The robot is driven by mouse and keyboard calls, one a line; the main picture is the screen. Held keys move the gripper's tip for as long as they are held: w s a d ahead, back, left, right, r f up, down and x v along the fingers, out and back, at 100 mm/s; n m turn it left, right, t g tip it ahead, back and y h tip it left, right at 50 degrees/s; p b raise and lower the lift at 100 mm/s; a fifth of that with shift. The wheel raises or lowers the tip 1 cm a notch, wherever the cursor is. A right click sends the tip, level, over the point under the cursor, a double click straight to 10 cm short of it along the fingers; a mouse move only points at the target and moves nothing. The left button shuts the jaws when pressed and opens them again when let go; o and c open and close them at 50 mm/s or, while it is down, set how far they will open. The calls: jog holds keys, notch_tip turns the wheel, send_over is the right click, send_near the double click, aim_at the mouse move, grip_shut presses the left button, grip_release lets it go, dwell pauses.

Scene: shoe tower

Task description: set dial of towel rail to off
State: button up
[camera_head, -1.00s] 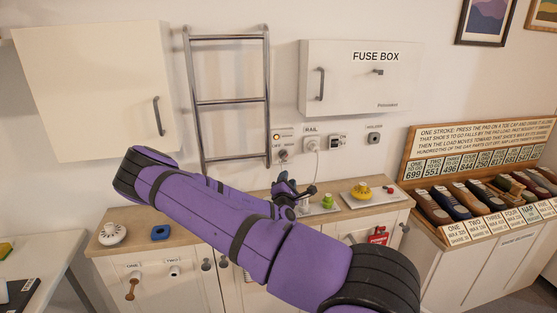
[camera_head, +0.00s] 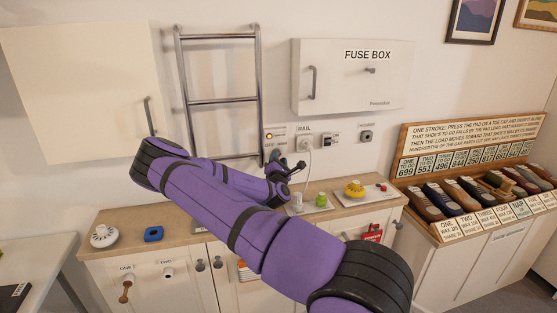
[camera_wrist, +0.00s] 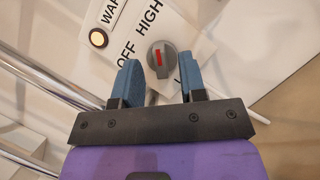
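The towel rail (camera_head: 222,101) is a chrome ladder on the wall in the head view. Its switch panel (camera_head: 276,132) is at its lower right. In the wrist view the dial (camera_wrist: 161,60) is a grey round knob with a red mark running roughly up and down the picture. The word OFF (camera_wrist: 127,50) lies to the dial's left, and HIGH (camera_wrist: 149,18) lies above it. My gripper (camera_wrist: 163,70) is open, its blue fingers on either side below the dial, apparently not closed on it. In the head view my gripper (camera_head: 287,165) is at the panel and hides the dial.
A socket with a plugged cable (camera_head: 306,144) and a switch (camera_head: 331,139) are just right of my gripper. The counter (camera_head: 185,222) below holds a green item (camera_head: 321,200) and a yellow item (camera_head: 354,188) on trays.

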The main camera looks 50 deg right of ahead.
jog(key=shift+w+d+r, duration=0.1)
jog(key=shift+w+d, duration=0.1)
jog(key=shift+d, duration=0.1)
jog(key=shift+c, duration=0.4)
grip_shut()
